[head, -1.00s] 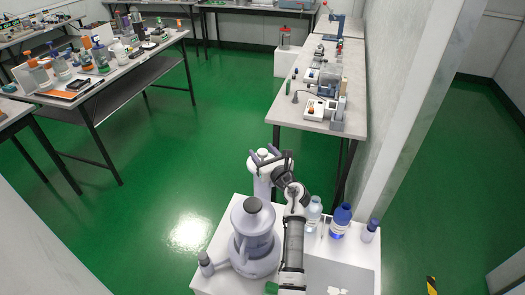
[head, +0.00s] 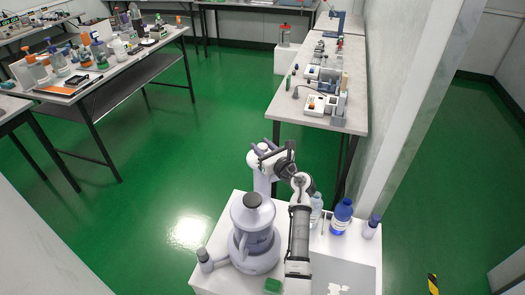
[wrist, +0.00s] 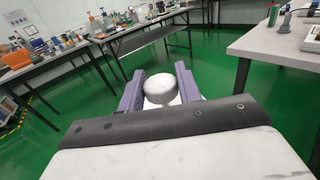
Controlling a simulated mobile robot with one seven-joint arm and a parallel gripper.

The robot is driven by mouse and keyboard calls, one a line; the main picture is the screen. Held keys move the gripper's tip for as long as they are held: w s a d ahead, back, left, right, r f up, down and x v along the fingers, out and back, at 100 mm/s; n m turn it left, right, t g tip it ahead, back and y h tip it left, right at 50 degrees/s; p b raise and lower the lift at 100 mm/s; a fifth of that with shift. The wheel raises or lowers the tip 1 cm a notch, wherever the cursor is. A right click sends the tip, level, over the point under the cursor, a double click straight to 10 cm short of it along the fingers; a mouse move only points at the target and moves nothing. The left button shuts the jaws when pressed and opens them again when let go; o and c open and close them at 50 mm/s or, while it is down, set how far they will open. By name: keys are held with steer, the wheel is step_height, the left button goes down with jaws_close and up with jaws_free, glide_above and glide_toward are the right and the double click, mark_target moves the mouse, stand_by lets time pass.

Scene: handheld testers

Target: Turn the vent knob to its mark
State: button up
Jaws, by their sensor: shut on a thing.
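A round pale knob (wrist: 160,88), which looks like the vent knob, sits between the two purple fingers of my gripper (wrist: 160,80) in the wrist view. The fingers lie on either side of it, and my gripper is shut on it. In the head view my gripper (head: 263,152) is at the top of a pale upright column at the back left of the white bench. The knob's mark cannot be made out in either view.
On the white bench (head: 345,260), a grey vessel (head: 255,240) with a dark top stands left of my arm. A blue-capped bottle (head: 341,217) and a smaller bottle (head: 371,228) stand to the right. A table (head: 345,122) with instruments is behind. Green floor is free around.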

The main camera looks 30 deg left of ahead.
steer(key=g+b, duration=0.1)
steer(key=n+g+b, duration=0.1)
steer(key=n+g+y+b, duration=0.1)
steer(key=shift+w+f+b, duration=0.15)
steer(key=shift+f+b, duration=0.1)
steer(key=shift+b, duration=0.05)
steer(key=shift+r+n+g+b, duration=0.25)
steer(key=shift+n+g+b, duration=0.4)
steer(key=shift+g, duration=0.25)
steer(key=o, duration=0.9)
steer(key=shift+o, duration=0.2)
steer(key=s+d+b, duration=0.2)
steer(key=d+b, duration=0.1)
steer(key=d, duration=1)
steer(key=shift+d, duration=0.35)
